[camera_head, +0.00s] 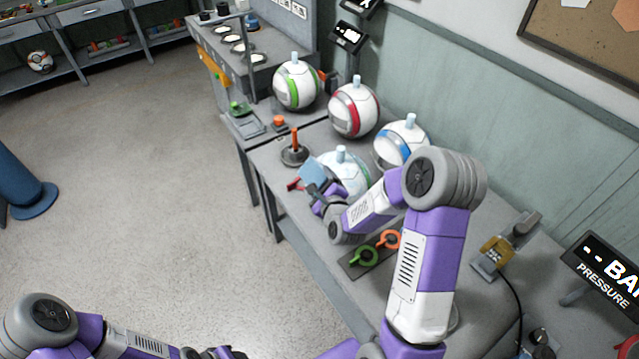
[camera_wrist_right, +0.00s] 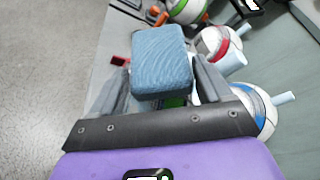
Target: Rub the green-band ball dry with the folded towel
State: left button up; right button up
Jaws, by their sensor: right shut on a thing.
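A folded blue towel (camera_head: 313,170) is held in my right gripper (camera_head: 322,192), which is shut on it. In the right wrist view the towel (camera_wrist_right: 161,58) sits between the two fingers. The towel is beside the left side of a pale, teal-tinted ball (camera_head: 345,168) on the bench; whether they touch is unclear. My right arm partly hides this ball, and its band is hard to make out. A ball with a clear green band (camera_head: 296,85) stands farther back. My left gripper (camera_head: 222,353) shows only in part at the bottom edge.
A red-band ball (camera_head: 354,107) and a blue-band ball (camera_head: 398,143) stand close behind the pale ball. An orange-handled tool (camera_head: 294,148) stands at the bench's left edge.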

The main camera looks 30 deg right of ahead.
jog(key=shift+d+f+b, duration=0.4)
jog(key=shift+f+b, duration=0.05)
jog(key=shift+b, duration=0.1)
dwell(0.4)
jog(key=shift+w+b, duration=0.8)
jog(key=shift+b, duration=1.55)
jog(key=shift+s+b, duration=0.8)
jog(key=shift+s, duration=0.7)
jog(key=shift+w+a+b, duration=0.1)
jog(key=shift+w+b, duration=0.5)
jog(key=shift+w, duration=0.9)
jog(key=shift+s, duration=0.1)
